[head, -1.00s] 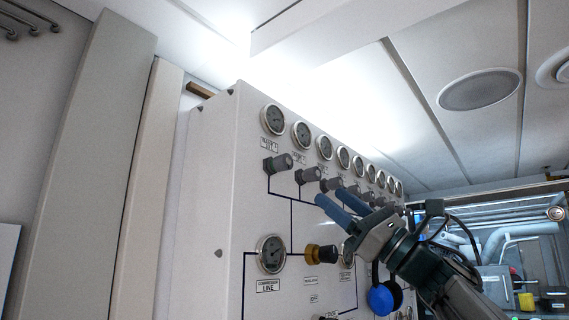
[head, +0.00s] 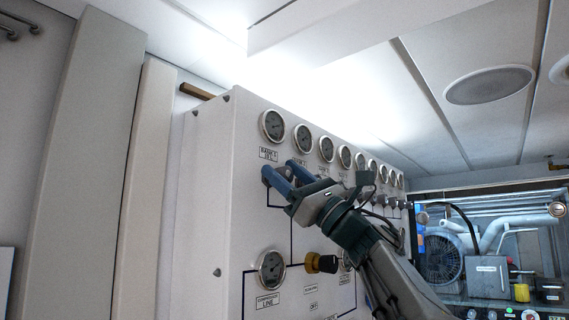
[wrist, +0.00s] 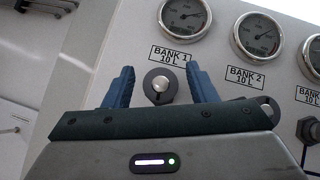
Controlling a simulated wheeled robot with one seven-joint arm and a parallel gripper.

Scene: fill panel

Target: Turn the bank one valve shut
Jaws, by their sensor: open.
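The bank one valve (wrist: 160,87) is a dark round knob with a shiny centre, under the "BANK 1 10 L" label (wrist: 171,56) in the wrist view. My gripper (wrist: 160,88) is open, its two blue fingers on either side of the knob with gaps showing on both sides. I cannot tell how deep the knob sits between the fingers. In the head view my gripper (head: 280,178) is at the panel's upper left, below the first gauge (head: 272,125), and hides the bank one knob.
The white panel (head: 215,200) carries a row of gauges and valves running right. The bank 2 knob (wrist: 309,130) is close to the right. A yellow-black knob (head: 321,263) and the compressor line gauge (head: 271,270) are below. Pipes and a fan (head: 441,258) stand at the right.

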